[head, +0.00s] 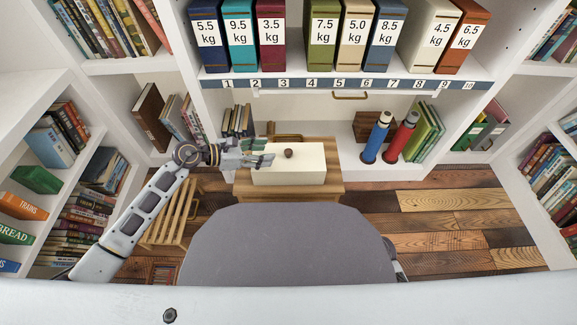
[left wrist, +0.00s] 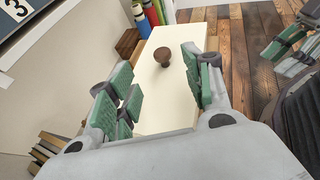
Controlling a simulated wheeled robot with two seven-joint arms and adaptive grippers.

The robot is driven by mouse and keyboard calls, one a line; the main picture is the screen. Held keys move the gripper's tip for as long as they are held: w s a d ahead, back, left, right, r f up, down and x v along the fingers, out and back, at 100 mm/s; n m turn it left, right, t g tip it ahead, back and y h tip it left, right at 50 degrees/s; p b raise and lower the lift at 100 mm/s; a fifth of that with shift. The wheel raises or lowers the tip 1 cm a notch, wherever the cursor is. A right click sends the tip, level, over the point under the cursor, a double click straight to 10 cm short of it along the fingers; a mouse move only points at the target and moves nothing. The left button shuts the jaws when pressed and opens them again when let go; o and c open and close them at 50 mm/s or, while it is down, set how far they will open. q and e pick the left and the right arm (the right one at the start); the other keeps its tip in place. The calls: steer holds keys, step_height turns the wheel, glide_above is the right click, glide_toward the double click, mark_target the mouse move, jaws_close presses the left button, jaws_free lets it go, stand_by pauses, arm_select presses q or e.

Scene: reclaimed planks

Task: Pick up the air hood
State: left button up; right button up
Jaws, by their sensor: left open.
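A cream box-shaped cover with a brown knob on top, which looks to be the air hood (head: 300,174), rests on a low wooden stand. It also fills the middle of the left wrist view (left wrist: 166,105). Its brown knob (head: 288,153) stands near the middle of the top and shows beyond my fingers in the left wrist view (left wrist: 163,57). My left gripper (head: 268,153) is open and empty, over the left part of the hood, with its fingertips short of the knob. My right gripper (left wrist: 285,42) shows partly at the right of the left wrist view; its opening is unclear.
A shelf with numbered slots and weight-labelled binders (head: 340,35) stands behind. Blue (head: 377,137) and red (head: 402,137) bottles stand right of the hood. A slatted wooden stool (head: 172,215) is under my left arm. Plank floor is clear at the right.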

mark_target(286, 152)
arm_select(q)
steer(key=shift+x, duration=0.8)
steer(key=shift+w+d+f, duration=0.1)
steer(key=shift+d, duration=0.2)
arm_select(e)
steer(key=shift+s+a+f, duration=0.1)
steer(key=shift+f, duration=0.65)
steer(key=shift+r, duration=0.1)
arm_select(q)
steer(key=shift+b+x, duration=0.65)
steer(key=shift+x, duration=0.2)
steer(key=shift+w+d+f+b, duration=0.1)
steer(key=shift+d+f+b, duration=0.25)
steer(key=shift+d, duration=0.3)
steer(key=shift+b+x, duration=0.3)
steer(key=shift+x, duration=0.75)
arm_select(e)
steer(key=shift+a+f+t+y, duration=0.2)
steer(key=shift+f+t+y, duration=0.1)
steer(key=shift+f, duration=0.85)
arm_select(q)
steer(key=shift+c, duration=0.2)
arm_select(e)
steer(key=shift+w+r, duration=0.15)
steer(key=shift+w, duration=0.15)
